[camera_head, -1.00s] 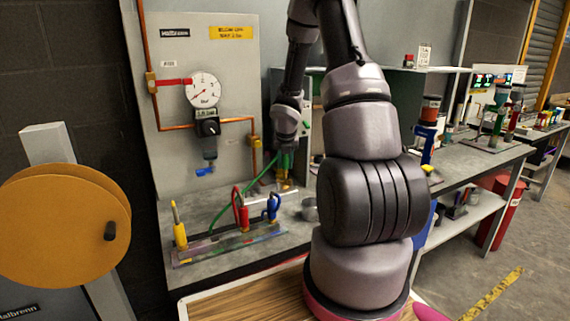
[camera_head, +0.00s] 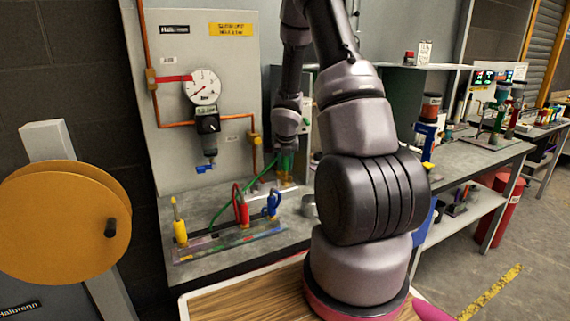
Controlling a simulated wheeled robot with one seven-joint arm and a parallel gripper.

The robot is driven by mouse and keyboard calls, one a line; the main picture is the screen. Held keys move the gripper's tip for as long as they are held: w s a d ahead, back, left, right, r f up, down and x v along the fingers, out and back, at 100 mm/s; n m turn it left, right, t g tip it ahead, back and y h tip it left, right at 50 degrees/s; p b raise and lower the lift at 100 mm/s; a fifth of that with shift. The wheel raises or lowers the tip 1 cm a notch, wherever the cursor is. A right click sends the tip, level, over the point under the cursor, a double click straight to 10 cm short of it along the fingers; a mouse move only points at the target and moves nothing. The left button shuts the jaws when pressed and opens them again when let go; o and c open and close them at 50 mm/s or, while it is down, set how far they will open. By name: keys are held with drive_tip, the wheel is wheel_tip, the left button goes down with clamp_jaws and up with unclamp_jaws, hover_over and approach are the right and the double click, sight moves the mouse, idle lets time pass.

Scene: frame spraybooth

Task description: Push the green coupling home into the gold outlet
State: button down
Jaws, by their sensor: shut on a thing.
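My gripper (camera_head: 286,153) points down at the back of the bench, below the wrist. It is shut on the green coupling (camera_head: 286,163), which is small and partly hidden by the fingers. A green hose runs from there down to the left across the bench. The gold outlet (camera_head: 285,179) is directly below the coupling, small and hard to make out. I cannot tell from this distance how deep the coupling sits in it.
A rack (camera_head: 230,243) with yellow, red and blue tools stands in front of the outlet. A grey cup (camera_head: 308,206) is to its right. A panel with a pressure gauge (camera_head: 202,87) rises behind. An orange reel (camera_head: 65,222) stands at the left.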

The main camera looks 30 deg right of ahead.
drive_tip(key=shift+f, duration=0.8)
drive_tip(key=c, duration=0.5)
unclamp_jaws()
drive_tip(key=v, duration=1.1)
